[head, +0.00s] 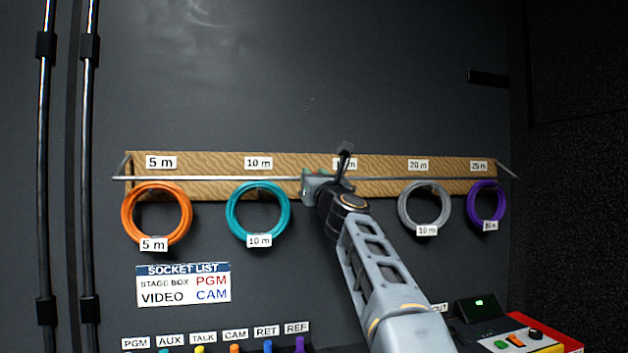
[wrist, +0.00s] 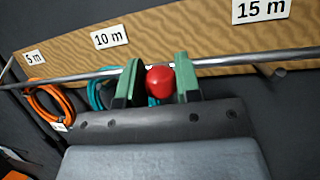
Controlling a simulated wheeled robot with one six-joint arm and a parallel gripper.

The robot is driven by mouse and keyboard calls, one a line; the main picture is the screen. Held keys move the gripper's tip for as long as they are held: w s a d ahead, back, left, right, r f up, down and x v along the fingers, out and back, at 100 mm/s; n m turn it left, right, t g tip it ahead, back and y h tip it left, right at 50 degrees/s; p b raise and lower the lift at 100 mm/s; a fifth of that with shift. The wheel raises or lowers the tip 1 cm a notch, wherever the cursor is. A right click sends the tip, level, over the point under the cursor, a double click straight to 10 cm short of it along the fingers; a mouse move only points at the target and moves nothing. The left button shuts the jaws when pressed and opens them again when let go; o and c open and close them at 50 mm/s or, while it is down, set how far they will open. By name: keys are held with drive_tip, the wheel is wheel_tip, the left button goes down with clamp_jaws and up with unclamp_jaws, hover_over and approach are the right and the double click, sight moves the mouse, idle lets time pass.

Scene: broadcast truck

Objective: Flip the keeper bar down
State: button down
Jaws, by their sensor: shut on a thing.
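The keeper bar (head: 220,178) is a thin metal rod running across the front of the wooden board (head: 300,160), just above the hanging coils. It also crosses the wrist view (wrist: 230,60). A red knob (wrist: 160,82) shows at the bar in the wrist view, between the green fingers of my gripper (wrist: 159,88). My gripper (head: 318,176) is shut on this knob. In the head view, my gripper and arm hide the knob and most of the 15 m place.
Orange (head: 128,222), teal (head: 232,222), grey (head: 402,215) and purple (head: 471,212) cable coils hang on the board. A wooden peg (wrist: 270,71) under the 15 m label looks bare. A socket list (head: 183,285) is below. The wall above the board is largely clear.

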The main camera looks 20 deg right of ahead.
drive_tip(key=shift+w+f, duration=0.3)
drive_tip(key=shift+f, duration=0.35)
drive_tip(key=c, duration=1.1)
unclamp_jaws()
drive_tip(key=o, duration=0.3)
drive_tip(key=shift+s+r, duration=0.1)
drive_tip(key=shift+r, duration=0.15)
drive_tip(key=shift+s, duration=0.1)
drive_tip(key=b+v, duration=0.5)
drive_tip(key=v, duration=0.8)
drive_tip(key=shift+s, duration=0.3)
drive_tip(key=shift+f, duration=0.1)
